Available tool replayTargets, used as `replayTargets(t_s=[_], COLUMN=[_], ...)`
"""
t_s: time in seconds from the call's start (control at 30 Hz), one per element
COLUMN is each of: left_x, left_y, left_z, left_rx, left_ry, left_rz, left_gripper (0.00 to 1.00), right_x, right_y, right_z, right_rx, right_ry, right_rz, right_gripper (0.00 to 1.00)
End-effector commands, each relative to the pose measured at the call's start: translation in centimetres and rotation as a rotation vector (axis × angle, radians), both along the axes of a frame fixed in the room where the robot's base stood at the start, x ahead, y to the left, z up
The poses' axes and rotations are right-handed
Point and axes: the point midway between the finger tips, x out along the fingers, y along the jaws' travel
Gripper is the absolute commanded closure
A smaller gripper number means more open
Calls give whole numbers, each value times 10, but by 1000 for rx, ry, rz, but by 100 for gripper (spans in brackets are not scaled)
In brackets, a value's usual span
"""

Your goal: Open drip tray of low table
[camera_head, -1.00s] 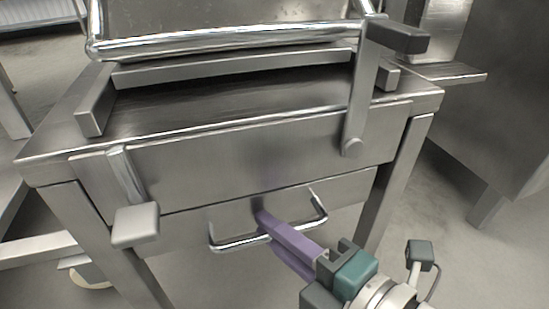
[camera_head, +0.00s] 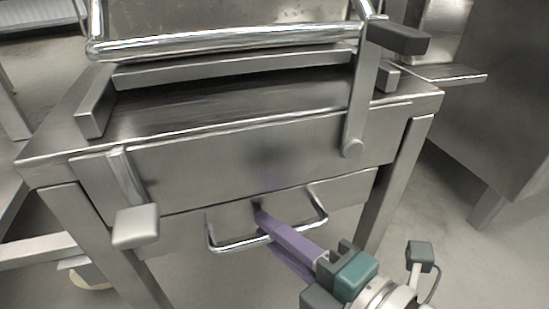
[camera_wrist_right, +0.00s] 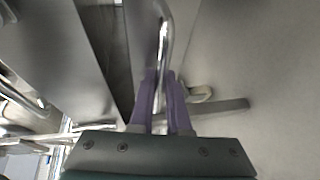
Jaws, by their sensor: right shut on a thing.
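The low table (camera_head: 70,145) is steel. Its drip tray (camera_head: 350,192) has a steel front below the upper panel, with a bar handle (camera_head: 235,246) on it. My right gripper (camera_head: 264,222), with purple fingers, reaches in from the lower right and is shut on the handle bar. In the right wrist view the handle (camera_wrist_right: 165,45) runs between the two purple fingers of the gripper (camera_wrist_right: 162,90). The fingers hide part of the handle. My left gripper is not in view.
A tilted steel vessel with a tubular rim (camera_head: 230,43) stands on the table. A lever with a dark grip (camera_head: 398,38) is at the right, and a lever with a pale block (camera_head: 135,226) at the left. A steel cabinet (camera_head: 490,100) stands at the right. Floor is clear in front.

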Motion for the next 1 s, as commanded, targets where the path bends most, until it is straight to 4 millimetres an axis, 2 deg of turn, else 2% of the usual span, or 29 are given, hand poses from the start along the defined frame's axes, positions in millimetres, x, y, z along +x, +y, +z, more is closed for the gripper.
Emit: replayTargets(t_s=[0.37,0.53,0.67,0.8,1.0], left_x=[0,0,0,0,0], left_y=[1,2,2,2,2], left_z=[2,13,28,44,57], left_rx=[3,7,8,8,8], left_ry=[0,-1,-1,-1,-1], left_rz=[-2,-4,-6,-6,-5], left_gripper=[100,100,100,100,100], right_x=[-2,-19,-46,-86,-143], right_y=[-1,-6,-15,-27,-46], right_z=[1,3,4,5,3], right_rx=[1,0,1,0,1], right_ry=[1,4,8,9,6], right_rz=[0,-1,-1,-2,-2], right_gripper=[100,100,100,100,100])
